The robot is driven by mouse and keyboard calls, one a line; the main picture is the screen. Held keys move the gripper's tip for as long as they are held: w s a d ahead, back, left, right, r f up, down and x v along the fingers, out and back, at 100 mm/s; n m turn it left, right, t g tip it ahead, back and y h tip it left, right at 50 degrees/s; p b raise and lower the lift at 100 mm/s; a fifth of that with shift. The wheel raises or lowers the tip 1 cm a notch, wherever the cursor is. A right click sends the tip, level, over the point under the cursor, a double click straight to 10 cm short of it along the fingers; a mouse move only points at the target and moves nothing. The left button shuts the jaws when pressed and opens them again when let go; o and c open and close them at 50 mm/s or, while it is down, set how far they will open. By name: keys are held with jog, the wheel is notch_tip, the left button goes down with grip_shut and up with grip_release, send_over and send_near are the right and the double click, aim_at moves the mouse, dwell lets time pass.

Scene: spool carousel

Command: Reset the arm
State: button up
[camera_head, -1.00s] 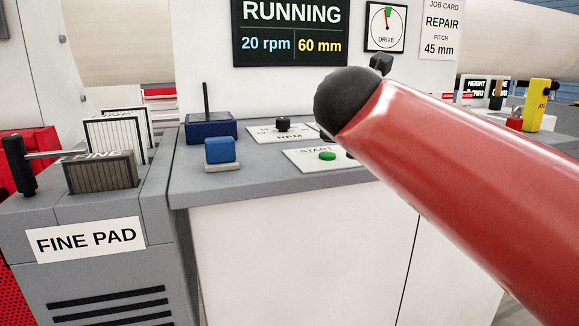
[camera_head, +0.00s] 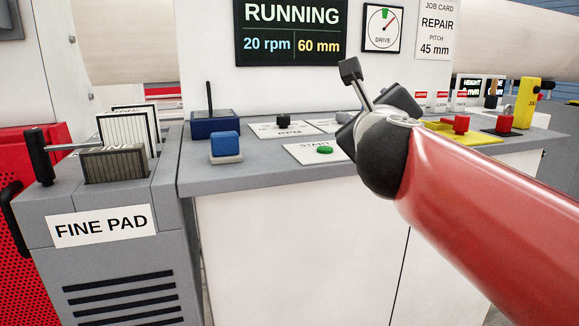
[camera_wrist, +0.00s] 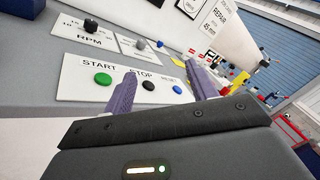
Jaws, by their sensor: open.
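My red arm (camera_head: 480,215) reaches in from the lower right in the head view, its dark wrist end over the console's front edge. My gripper (camera_wrist: 161,76) shows in the wrist view as two purple fingers, spread apart with nothing between them. They overlap the white button panel (camera_wrist: 66,88) in that view, with a green START button (camera_wrist: 103,79), a black button (camera_wrist: 148,86) and a blue button (camera_wrist: 177,89). Whether the fingers touch the panel I cannot tell. In the head view the arm hides part of this panel, and the fingers are not clearly seen.
The grey console (camera_head: 250,178) also carries a blue block (camera_head: 226,146) and a blue box with a rod (camera_head: 214,125). The screen (camera_head: 291,32) reads RUNNING, 20 rpm, 60 mm. A FINE PAD cabinet (camera_head: 65,205) stands left.

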jog(key=s+a+f+n+g+y, duration=0.2)
jog(key=s+a+f+n+y, duration=0.15)
jog(key=f+n, duration=0.45)
jog(key=s+a+f+n+g+y, duration=0.25)
jog(key=f+n+y, duration=0.2)
jog(key=n, duration=0.65)
jog(key=s+d+f+n+g+h, duration=0.2)
jog(key=s+d+f+n+g, duration=0.2)
jog(key=s+f, duration=0.3)
jog(key=s+d+f+n+g+h, duration=0.3)
jog(key=s+f+n, duration=0.3)
jog(key=f, duration=0.8)
jog(key=s+d+g, duration=0.1)
jog(key=s, duration=0.1)
jog(key=shift+s+d+f, duration=0.25)
jog(key=shift+s+f, duration=0.05)
jog(key=shift+f, duration=0.05)
